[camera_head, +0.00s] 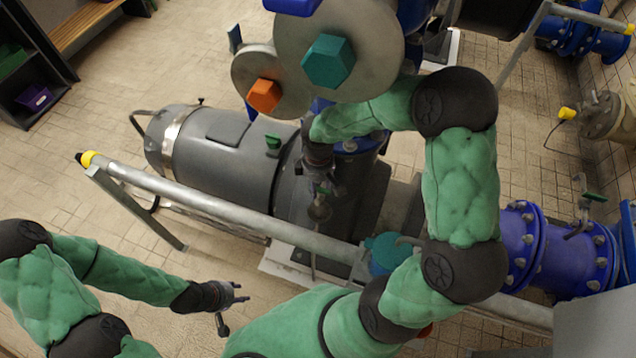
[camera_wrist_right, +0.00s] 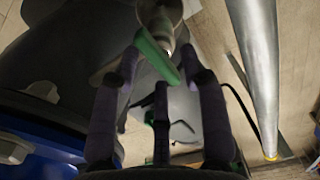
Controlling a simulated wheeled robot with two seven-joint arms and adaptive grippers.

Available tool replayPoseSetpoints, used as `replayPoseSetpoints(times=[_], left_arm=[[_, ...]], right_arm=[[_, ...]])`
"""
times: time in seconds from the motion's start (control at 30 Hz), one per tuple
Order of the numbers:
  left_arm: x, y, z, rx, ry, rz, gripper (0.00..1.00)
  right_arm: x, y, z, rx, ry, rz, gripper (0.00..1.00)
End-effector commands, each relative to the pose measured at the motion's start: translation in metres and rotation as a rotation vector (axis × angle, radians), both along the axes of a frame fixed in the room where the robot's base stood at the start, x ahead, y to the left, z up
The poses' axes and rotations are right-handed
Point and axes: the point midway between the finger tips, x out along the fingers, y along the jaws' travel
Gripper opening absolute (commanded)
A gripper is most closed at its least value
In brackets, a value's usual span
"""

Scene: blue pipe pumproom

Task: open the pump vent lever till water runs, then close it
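The green vent lever (camera_wrist_right: 158,56) sits on a pale metal valve (camera_wrist_right: 160,14) in the right wrist view. It slants between the dark fingers of my right gripper (camera_wrist_right: 160,75), which are spread on either side of it; I cannot tell whether any finger touches it. In the head view my right gripper (camera_head: 322,185) hangs beside the pump, above a small metal fitting (camera_head: 319,211); the lever is hidden there. No running water shows. My left gripper (camera_head: 232,305) is open and empty, low over the tiled floor, away from the pump.
A grey railing (camera_head: 215,208) with a yellow end runs in front of the grey motor (camera_head: 225,150). Large discs with an orange hex knob (camera_head: 264,95) and a teal hex knob (camera_head: 328,62) stand above. Blue flanged pipe (camera_head: 560,255) lies right.

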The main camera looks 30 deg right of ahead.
Motion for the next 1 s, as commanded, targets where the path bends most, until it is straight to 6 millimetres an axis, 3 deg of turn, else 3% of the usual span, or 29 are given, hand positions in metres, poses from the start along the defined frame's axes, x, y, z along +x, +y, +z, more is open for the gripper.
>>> replayPoseSetpoints(times=[0.27,0.7,1.0], left_arm=[[0.0,0.0,0.0,0.0,0.0,0.0,0.4],[0.0,0.0,0.0,0.0,0.0,0.0,0.4],[0.0,0.0,0.0,0.0,0.0,0.0,0.4]], right_arm=[[0.002,0.0,0.011,-0.001,-0.005,0.001,0.44],[0.001,0.0,0.07,0.0,-0.001,0.0,0.44],[0.0,0.0,0.075,0.0,0.0,0.001,0.44]])
